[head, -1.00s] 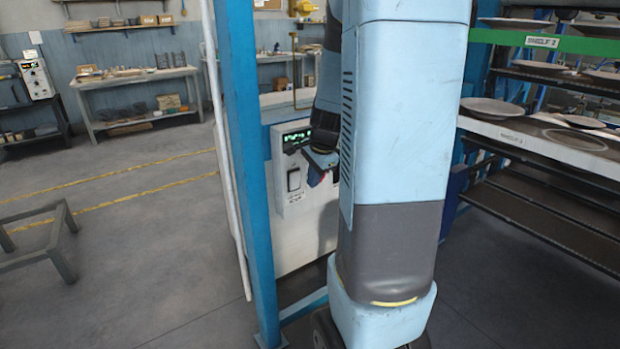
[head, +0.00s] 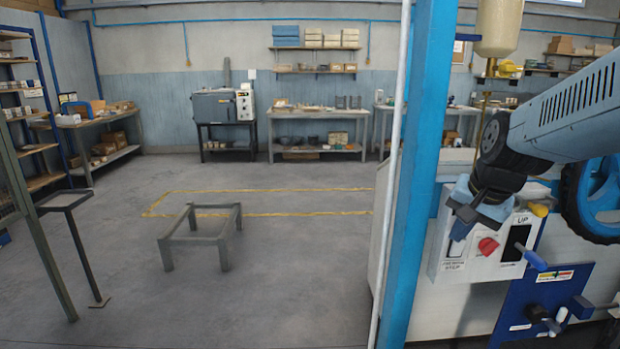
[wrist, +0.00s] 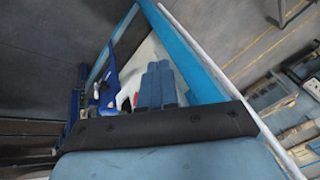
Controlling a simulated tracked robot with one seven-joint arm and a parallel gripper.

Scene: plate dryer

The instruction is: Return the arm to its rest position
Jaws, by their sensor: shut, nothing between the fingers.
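My arm reaches in from the right edge of the head view, a light-blue link (head: 575,115) with a dark wrist joint below it. My gripper (head: 464,212) points down in front of a white control box. In the wrist view my gripper (wrist: 159,66) shows as blue fingers close together, with nothing between them. In the head view the fingertips are small and partly lost against the box. I cannot tell whether they touch it.
The control box (head: 490,256) has a red knob (head: 488,246) and a blue-tipped lever (head: 533,259). A blue post (head: 417,180) stands just left of my gripper. A low grey frame (head: 200,240) stands on open floor. Benches line the back wall.

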